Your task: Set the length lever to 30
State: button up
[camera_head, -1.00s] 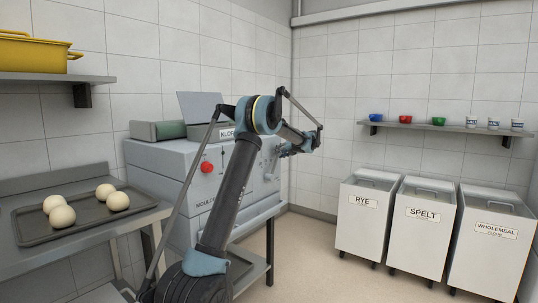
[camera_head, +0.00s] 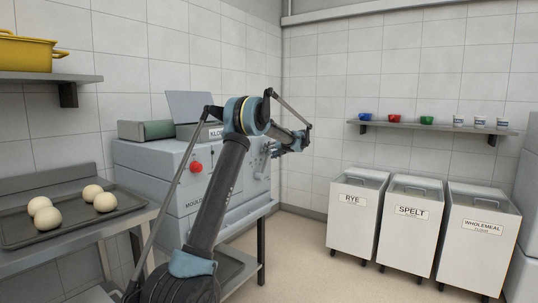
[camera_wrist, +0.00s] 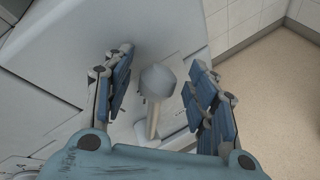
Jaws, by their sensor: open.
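The moulder (camera_head: 160,165) is a grey machine on a stand, left of centre in the head view, with a red button on its front. My arm crosses in front of it and hides part of its face. In the wrist view a lever (camera_wrist: 155,100) with a grey knob on a pale shaft stands between the fingers of my gripper (camera_wrist: 160,90). The blue finger pads are apart on either side, with visible gaps to the knob. The lever's scale numbers cannot be read.
A dark tray (camera_head: 20,240) with several dough balls lies on the bench at the left. Flour bins (camera_head: 355,218) stand along the right wall below a shelf (camera_head: 430,127) with bowls and cups. The floor between is clear.

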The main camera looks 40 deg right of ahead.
jog(key=v, duration=1.1)
jog(key=shift+s+r, duration=0.2)
jog(key=shift+s, duration=0.15)
